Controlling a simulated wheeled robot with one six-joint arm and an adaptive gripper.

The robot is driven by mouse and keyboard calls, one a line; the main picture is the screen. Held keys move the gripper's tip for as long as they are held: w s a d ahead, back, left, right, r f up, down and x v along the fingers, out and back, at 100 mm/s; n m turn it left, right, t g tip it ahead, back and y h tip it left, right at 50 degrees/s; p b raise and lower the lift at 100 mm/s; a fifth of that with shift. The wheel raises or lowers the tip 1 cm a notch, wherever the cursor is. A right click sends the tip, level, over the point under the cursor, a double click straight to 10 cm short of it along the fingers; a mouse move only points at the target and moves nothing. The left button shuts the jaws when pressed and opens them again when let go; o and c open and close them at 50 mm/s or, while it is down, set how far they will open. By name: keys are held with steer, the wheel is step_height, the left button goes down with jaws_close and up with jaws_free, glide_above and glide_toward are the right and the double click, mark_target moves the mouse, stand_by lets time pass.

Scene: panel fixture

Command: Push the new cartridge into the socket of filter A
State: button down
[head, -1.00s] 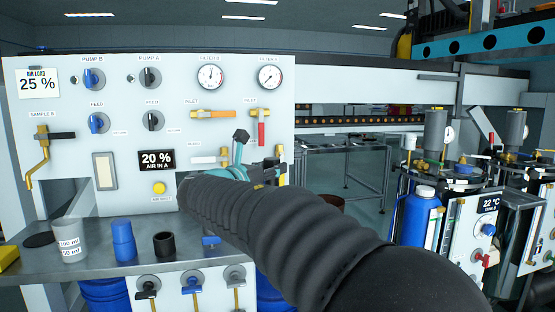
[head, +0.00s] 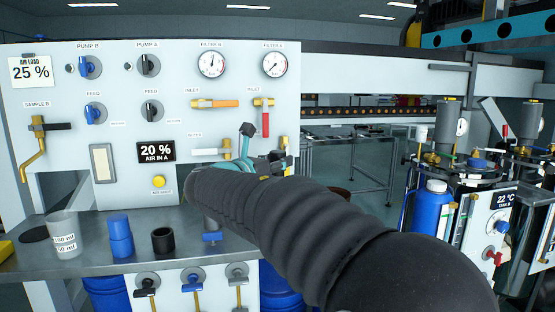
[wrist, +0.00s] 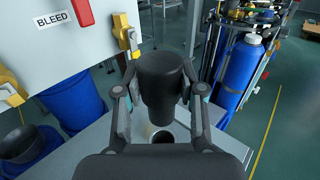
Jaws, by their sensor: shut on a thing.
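In the wrist view my gripper (wrist: 160,92) is shut on a dark, round, stepped cartridge (wrist: 160,68), with one finger on each side of it. Below the cartridge is a dark round opening with a pale rim (wrist: 162,135), apparently the filter socket. The cartridge overlaps it in the picture, so I cannot tell whether its lower end is inside. The filter A gauge (head: 272,65) is on the panel above that area.
The panel (head: 225,140) carries several valves and knobs close to my arm. A grey cup (head: 65,238), a blue container (head: 120,236) and a short black cylinder (head: 162,240) stand on the ledge. A blue cylinder (wrist: 240,70) is beyond the panel's right side.

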steer(key=shift+f+b, duration=1.3)
steer(key=shift+f, duration=1.05)
steer(key=shift+p, duration=0.6)
steer(key=shift+f+b, duration=1.6)
steer(key=shift+f, duration=0.95)
stand_by(0.3)
steer(key=c, duration=0.6)
jaws_free()
